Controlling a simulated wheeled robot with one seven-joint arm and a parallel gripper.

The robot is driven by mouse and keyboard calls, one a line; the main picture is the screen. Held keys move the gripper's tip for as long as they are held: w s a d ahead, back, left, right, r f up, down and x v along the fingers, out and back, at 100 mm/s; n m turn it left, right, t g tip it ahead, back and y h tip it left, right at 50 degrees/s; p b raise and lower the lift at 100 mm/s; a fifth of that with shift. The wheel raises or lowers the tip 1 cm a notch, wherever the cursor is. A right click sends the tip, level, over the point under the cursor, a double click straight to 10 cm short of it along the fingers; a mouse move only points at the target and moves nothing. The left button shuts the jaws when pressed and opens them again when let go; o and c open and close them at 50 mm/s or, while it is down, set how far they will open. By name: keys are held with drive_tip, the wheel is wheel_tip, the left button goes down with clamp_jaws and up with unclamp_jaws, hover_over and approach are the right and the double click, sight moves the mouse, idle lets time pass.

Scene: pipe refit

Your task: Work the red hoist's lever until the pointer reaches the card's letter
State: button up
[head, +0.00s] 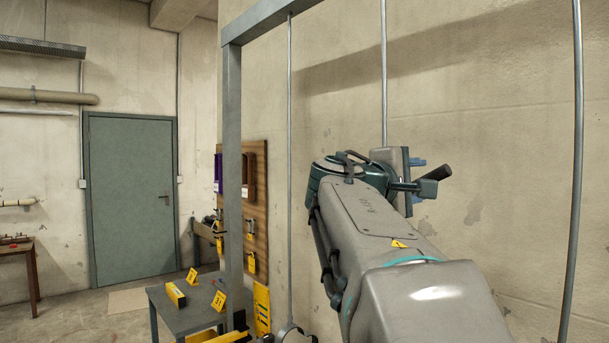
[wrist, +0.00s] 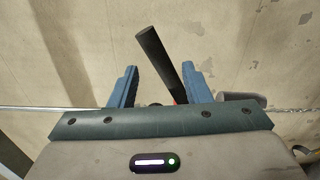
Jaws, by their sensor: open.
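My gripper (head: 418,180) is open at the end of my raised arm, in front of the wall on the right. In the wrist view its two blue fingers (wrist: 158,70) stand apart. A black lever grip (wrist: 163,58) slants up between them, and neither finger clearly touches it. The grip also shows in the head view (head: 437,172), just right of the fingers. A sliver of red (wrist: 174,99) shows at the grip's base; the rest of the hoist is hidden by my gripper and arm. I see no pointer. Yellow cards (head: 219,298) stand on a low table, their letters unreadable.
A grey frame post (head: 233,170) and vertical rods (head: 290,170) stand before the wall. The grey table (head: 185,318) also holds a yellow block (head: 176,294). A wooden tool board (head: 257,200) hangs behind the post. A green door (head: 132,195) is at the back left.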

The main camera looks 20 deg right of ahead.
drive_tip(key=x, duration=0.5)
drive_tip(key=shift+d+f+p, duration=0.2)
drive_tip(key=shift+f+p, duration=0.2)
drive_tip(key=w+f+m+b, duration=0.2)
drive_tip(key=f+m+b, duration=0.2)
drive_tip(key=f+b, duration=0.5)
drive_tip(key=w+a+f+m+b, duration=0.1)
drive_tip(key=f+m+b, duration=0.3)
drive_tip(key=f+b, duration=0.6)
drive_tip(key=shift+w+a+f+b, duration=0.2)
drive_tip(key=shift+w+b, duration=0.6)
drive_tip(key=shift+b, duration=1.55)
drive_tip(key=shift+r, duration=0.2)
drive_tip(key=shift+s+d+r+n+p, duration=0.2)
drive_tip(key=shift+s+r+n+p, duration=0.1)
drive_tip(key=shift+s+r+p, duration=0.35)
drive_tip(key=shift+s+d+r+n+p, duration=0.25)
drive_tip(key=shift+s+r+p, duration=0.25)
drive_tip(key=shift+s+r, duration=0.25)
